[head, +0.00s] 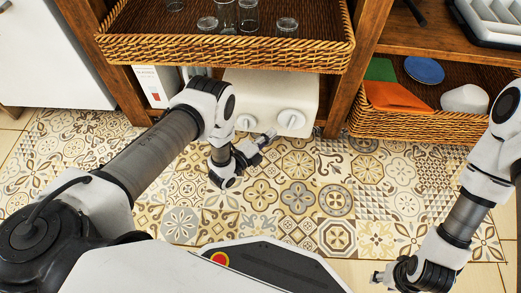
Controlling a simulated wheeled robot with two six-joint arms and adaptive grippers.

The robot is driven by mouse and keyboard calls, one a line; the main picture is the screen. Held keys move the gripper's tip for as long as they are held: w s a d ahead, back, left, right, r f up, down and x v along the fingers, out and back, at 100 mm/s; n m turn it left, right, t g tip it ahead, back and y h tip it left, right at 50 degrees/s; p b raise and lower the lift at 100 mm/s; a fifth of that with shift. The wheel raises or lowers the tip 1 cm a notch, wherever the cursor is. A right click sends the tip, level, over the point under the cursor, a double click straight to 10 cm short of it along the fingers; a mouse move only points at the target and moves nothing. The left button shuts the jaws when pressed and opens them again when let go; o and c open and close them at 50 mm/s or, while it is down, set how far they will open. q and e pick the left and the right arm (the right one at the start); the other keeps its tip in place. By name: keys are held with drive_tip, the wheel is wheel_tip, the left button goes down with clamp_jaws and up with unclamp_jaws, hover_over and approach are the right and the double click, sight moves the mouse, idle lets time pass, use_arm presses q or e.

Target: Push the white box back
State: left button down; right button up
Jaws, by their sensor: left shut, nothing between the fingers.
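A white box (274,92) with rounded edges and two round white knobs on its front stands on the low level of the wooden shelving, under a wicker tray. The tray hides its upper back part. My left gripper (266,138) is shut and empty. It is in front of the box, near the lower front edge between the knobs; I cannot tell whether it touches. My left arm crosses in front of the box's left side. My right gripper (381,277) is low at the right, over the floor and away from the box; its fingers are too small to read.
The wicker tray (220,49) above holds several glasses. A white and red carton (153,86) stands left of the box. Wooden posts (350,75) flank the bay. A right basket (400,127) holds an orange cloth, a blue plate and a white bowl. The patterned floor in front is clear.

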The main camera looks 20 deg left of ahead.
use_arm(q)
drive_tip(key=shift+w+a+f+b, duration=0.1)
drive_tip(key=shift+w+a+b, duration=0.15)
drive_tip(key=shift+w, duration=0.25)
drive_tip(key=shift+w+a+f+b, duration=0.1)
drive_tip(key=shift+w+a+b, duration=0.1)
drive_tip(key=shift+w, duration=0.3)
drive_tip(key=shift+w+r, duration=0.15)
drive_tip(key=shift+r, duration=0.05)
drive_tip(key=shift+w+a, duration=0.1)
drive_tip(key=w+a+b, duration=0.1)
drive_tip(key=w, duration=0.1)
drive_tip(key=w+a+b, duration=0.1)
drive_tip(key=w, duration=0.2)
drive_tip(key=w+a+b, duration=0.1)
drive_tip(key=w, duration=0.1)
drive_tip(key=shift+w+f, duration=0.15)
drive_tip(key=shift+w, duration=0.15)
drive_tip(key=shift+w+a, duration=0.15)
drive_tip(key=shift+w, duration=0.2)
